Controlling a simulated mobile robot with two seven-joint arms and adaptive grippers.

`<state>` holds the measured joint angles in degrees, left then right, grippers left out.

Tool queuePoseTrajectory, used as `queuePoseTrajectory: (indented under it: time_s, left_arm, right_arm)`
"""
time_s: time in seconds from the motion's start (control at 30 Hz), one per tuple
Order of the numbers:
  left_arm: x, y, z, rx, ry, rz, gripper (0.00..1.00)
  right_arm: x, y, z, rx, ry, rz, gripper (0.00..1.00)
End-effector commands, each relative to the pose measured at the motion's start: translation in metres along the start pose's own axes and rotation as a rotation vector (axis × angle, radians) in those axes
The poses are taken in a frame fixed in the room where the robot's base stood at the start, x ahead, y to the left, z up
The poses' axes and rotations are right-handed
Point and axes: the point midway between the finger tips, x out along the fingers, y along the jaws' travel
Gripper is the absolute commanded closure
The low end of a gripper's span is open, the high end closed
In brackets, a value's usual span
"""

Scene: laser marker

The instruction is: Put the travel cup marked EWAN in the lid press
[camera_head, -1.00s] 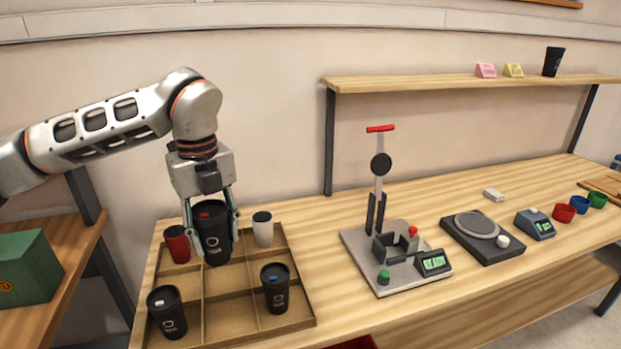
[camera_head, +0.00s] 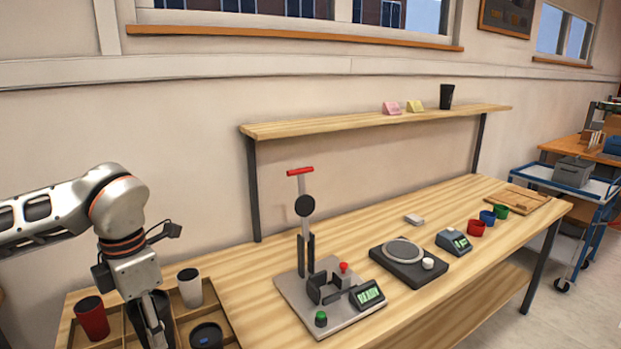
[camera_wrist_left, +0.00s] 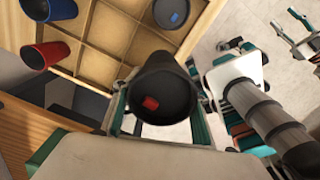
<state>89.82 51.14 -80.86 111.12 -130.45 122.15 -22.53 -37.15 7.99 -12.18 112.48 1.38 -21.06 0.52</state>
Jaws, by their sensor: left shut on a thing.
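My left gripper (camera_head: 152,318) is shut on a black travel cup with a black lid, between the red and white cups in the head view. In the left wrist view the held cup (camera_wrist_left: 165,92) shows from above, with a red tab on its lid and a finger on either side. No name is readable on it, and I cannot tell whether it touches the tray. The lid press (camera_head: 320,290) stands on the table to the right, with a red-topped lever, an empty-looking cradle and a lit display. Slim teal-tipped parts at the wrist view's upper right may be my right gripper (camera_wrist_left: 304,32).
The compartment tray (camera_head: 226,322) holds a red cup (camera_head: 92,318), a white cup (camera_head: 190,288) and a dark blue-tabbed cup (camera_head: 206,335). A scale (camera_head: 405,262) stands right of the press. Bare tabletop lies between tray and press. A shelf (camera_head: 370,118) runs behind.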

Motion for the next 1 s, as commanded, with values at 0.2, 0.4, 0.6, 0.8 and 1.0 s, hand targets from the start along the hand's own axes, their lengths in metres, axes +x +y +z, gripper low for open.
queuePoseTrajectory:
  time_s: [0.2, 0.4, 0.6, 0.8, 1.0]
  left_arm:
    - [0.013, -0.007, 0.002, 0.430, 0.001, 0.001, 0.67]
    - [0.025, -0.014, 0.003, 0.825, 0.001, 0.000, 0.67]
    - [0.036, -0.021, 0.004, 1.223, -0.001, -0.002, 0.67]
    - [0.047, -0.029, 0.006, 1.618, -0.006, -0.002, 0.67]
    - [0.057, -0.037, 0.007, 2.005, -0.012, -0.001, 0.67]
  right_arm:
    - [0.000, 0.000, -0.001, 0.000, 0.001, 0.000, 0.60]
    - [0.000, 0.000, -0.001, 0.000, 0.001, 0.000, 0.60]
    - [0.000, 0.000, 0.000, 0.000, 0.000, 0.000, 0.60]
    - [0.000, 0.000, 0.002, 0.000, -0.003, 0.000, 0.60]
    - [0.000, -0.001, 0.002, 0.000, -0.004, -0.001, 0.60]
